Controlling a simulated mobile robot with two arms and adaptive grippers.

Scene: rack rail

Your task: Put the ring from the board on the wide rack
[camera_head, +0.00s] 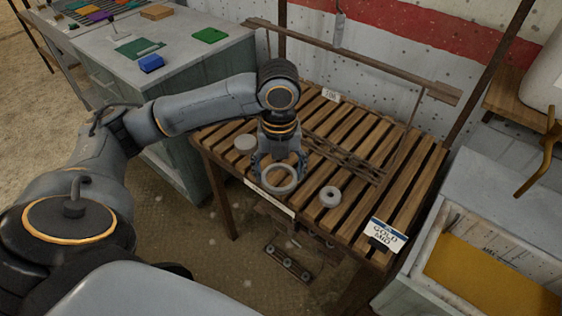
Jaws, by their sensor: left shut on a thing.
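A pale grey ring (280,189) is held in my left gripper (279,169), whose fingers are closed on its far side. The ring is over the front edge of a slatted wooden table (413,175); I cannot tell whether it touches the slats. A smaller, thicker grey ring (330,196) lies on the slats just right of it. A flat round grey disc (244,142) lies to its left. I cannot tell which part is the board or the wide rack. My right gripper is not in view.
A wooden rail (352,62) spans above the table's back, with thin upright posts. A sign reading "GOLD MID" (387,235) is at the front right. A grey cabinet (185,70) with coloured pieces stands left, an open bin (490,265) right. The right slats are mostly clear.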

